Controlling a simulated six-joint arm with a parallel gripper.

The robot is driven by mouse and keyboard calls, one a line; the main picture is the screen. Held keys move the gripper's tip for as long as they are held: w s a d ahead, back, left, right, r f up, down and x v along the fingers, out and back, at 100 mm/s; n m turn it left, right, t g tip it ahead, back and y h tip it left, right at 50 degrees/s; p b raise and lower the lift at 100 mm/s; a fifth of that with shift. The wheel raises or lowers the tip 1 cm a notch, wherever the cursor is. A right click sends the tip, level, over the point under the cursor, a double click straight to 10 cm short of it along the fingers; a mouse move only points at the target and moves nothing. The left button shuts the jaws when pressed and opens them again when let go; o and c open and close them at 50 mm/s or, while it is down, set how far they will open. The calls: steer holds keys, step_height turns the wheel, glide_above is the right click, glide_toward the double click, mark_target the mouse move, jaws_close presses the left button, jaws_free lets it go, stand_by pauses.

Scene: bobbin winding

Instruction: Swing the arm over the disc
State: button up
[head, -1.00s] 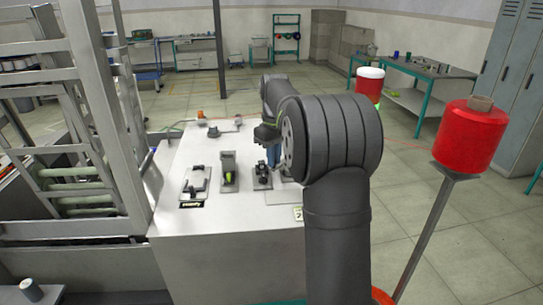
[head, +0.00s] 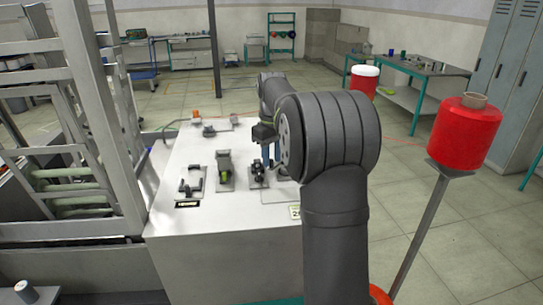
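My gripper (head: 270,164) hangs over the right part of the grey-white bench top (head: 240,215), fingers pointing down. Its blue fingers are partly hidden by my arm's large dark joint, and I cannot tell whether they are apart or closed. Just left of the fingertips is a small fixture with dark parts (head: 258,174). Further left are a fixture with a yellow-green part (head: 224,172) and a plate with a dark bracket (head: 191,186). I cannot make out which part is the disc; it is too small or hidden behind my arm.
A metal frame (head: 100,130) rises close on the left of the bench. A red spool (head: 465,132) stands on a post at the right, with another red-and-white one (head: 363,80) behind. Small orange-topped parts (head: 196,117) sit at the bench's back.

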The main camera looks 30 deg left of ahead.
steer(key=shift+r, duration=3.45)
step_height(320, 180, down, 7)
steer(key=shift+r, duration=0.1)
steer(key=shift+a, duration=0.3)
